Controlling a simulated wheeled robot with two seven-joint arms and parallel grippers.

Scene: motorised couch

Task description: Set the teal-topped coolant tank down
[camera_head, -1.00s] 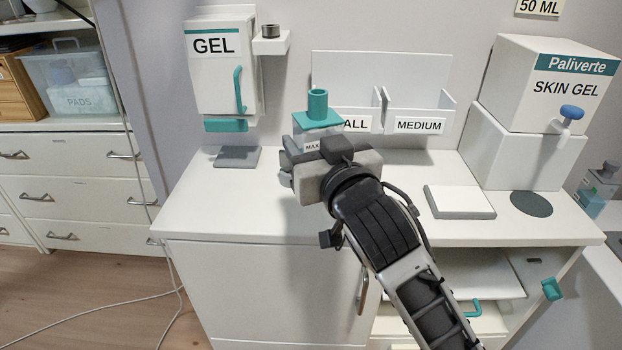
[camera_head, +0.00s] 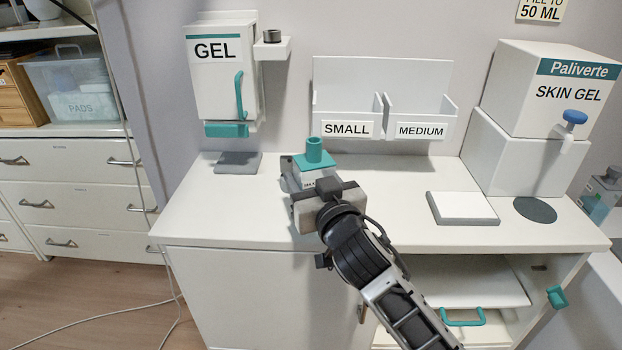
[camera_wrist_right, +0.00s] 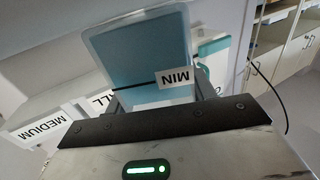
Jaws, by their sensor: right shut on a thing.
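The coolant tank (camera_head: 314,157) has a teal top with a teal spout and a pale see-through body. It is at the middle of the white counter (camera_head: 230,212), in front of the SMALL bin. My right gripper (camera_head: 302,172) is shut on it, and my arm hides its lower part. In the right wrist view the tank (camera_wrist_right: 145,50) is between the fingers (camera_wrist_right: 160,95), with blue liquid and a MIN label. I cannot tell whether its base touches the counter. My left gripper is not in view.
A grey pad (camera_head: 238,162) lies under the GEL dispenser (camera_head: 222,75). SMALL and MEDIUM bins (camera_head: 421,129) are on the wall behind. A white block (camera_head: 462,206) and the SKIN GEL box (camera_head: 560,90) stand right. The counter's left front is clear.

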